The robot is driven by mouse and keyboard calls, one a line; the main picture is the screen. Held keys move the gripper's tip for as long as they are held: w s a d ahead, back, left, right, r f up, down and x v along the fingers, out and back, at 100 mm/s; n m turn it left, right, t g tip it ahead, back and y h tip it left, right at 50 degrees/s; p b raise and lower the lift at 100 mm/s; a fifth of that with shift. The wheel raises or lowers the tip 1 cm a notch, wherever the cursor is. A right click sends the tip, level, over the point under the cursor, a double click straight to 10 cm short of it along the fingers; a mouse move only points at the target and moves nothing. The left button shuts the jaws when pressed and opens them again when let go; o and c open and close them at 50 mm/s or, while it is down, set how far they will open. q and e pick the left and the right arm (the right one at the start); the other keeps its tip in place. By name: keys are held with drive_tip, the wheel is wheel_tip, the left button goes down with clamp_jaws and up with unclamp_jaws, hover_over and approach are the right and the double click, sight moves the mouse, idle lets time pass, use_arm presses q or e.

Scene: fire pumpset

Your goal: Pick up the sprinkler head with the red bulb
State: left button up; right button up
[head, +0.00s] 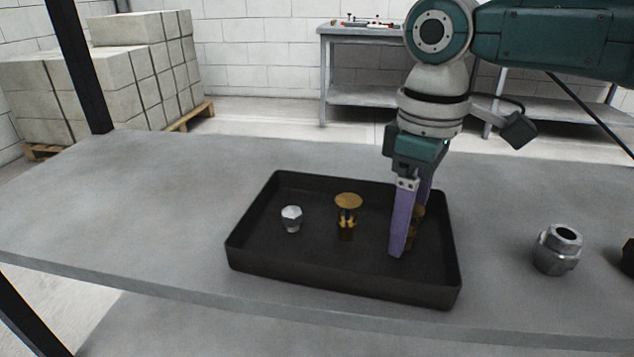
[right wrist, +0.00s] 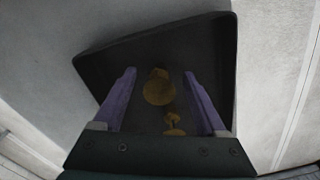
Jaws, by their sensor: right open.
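A brass sprinkler head (head: 347,212) with a flat round top stands upright in the middle of the dark tray (head: 340,291). A second brass piece (head: 416,230) stands at the right side of the tray, partly hidden behind a finger of my right gripper (head: 405,243). No red bulb can be made out on either. My right gripper is open, pointing down into the tray with its purple fingers. In the right wrist view two brass pieces, a larger one (right wrist: 158,87) and a smaller one (right wrist: 173,126), show in the gap between the fingers. My left gripper is out of view.
A silver hex fitting (head: 291,218) stands in the tray's left part. A larger steel coupling (head: 557,249) stands on the table (head: 130,215) right of the tray, with a dark object at the right edge. The table left of the tray is clear.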

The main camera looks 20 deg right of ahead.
clamp_jaws()
idle(0.6)
